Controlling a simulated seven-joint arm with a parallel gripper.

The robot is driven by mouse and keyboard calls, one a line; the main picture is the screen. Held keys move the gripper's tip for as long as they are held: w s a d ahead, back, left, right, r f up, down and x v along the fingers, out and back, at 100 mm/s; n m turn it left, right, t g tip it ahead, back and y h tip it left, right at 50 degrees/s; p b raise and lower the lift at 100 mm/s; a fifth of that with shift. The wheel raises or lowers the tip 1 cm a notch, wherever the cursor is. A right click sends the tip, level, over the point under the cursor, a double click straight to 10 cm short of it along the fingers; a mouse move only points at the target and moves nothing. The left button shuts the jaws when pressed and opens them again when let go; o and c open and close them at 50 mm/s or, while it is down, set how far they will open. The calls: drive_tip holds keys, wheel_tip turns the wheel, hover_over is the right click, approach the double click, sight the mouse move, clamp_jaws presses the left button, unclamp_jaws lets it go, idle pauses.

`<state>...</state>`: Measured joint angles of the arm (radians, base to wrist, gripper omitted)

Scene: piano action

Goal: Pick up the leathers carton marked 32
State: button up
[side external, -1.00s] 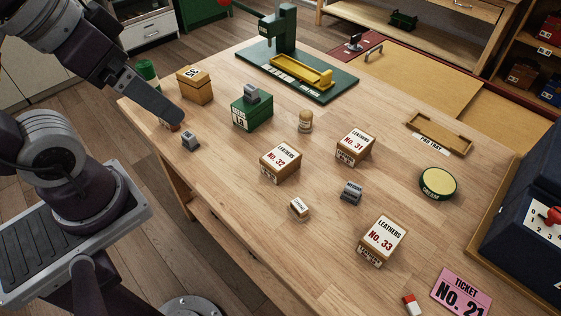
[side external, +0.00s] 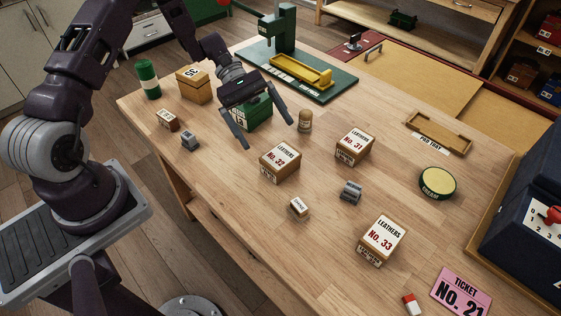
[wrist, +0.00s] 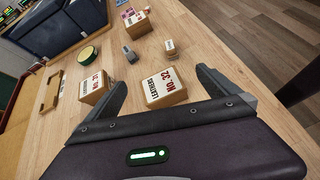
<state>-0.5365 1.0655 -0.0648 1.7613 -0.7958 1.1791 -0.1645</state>
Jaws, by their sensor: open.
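The leathers carton marked 32 (side external: 280,162) is a small tan box with a white label top, sitting upright on the wooden bench. It also shows in the wrist view (wrist: 163,87), just ahead of the fingers and between their lines. My gripper (side external: 270,135) is open and empty, above and slightly behind the carton in the side view, apart from it. In the wrist view the two fingers (wrist: 160,88) spread to either side of the carton. The similar carton No. 31 (side external: 355,146) stands to its right, and No. 33 (side external: 382,240) stands nearer the front right.
A green box (side external: 252,114) stands close behind my gripper. A small wooden peg-like piece (side external: 305,121), a grey block (side external: 351,191) and a small white-topped box (side external: 299,208) stand around carton 32. The bench left of carton 32 is mostly clear.

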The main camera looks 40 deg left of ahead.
sight(290, 170)
drive_tip(key=f+n, duration=0.1)
drive_tip(key=f, duration=0.1)
drive_tip(key=f+n+t+h, duration=0.1)
drive_tip(key=f, duration=0.1)
drive_tip(key=f+n+h, duration=0.1)
drive_tip(key=f, duration=0.1)
drive_tip(key=shift+w+a+f, duration=0.2)
drive_tip(key=shift+w+a, duration=0.05)
drive_tip(key=shift+a, duration=0.1)
drive_tip(key=x, duration=0.7)
drive_tip(key=shift+w+d+r, duration=0.1)
drive_tip(key=shift+w+r, duration=0.05)
drive_tip(key=c, duration=1.4)
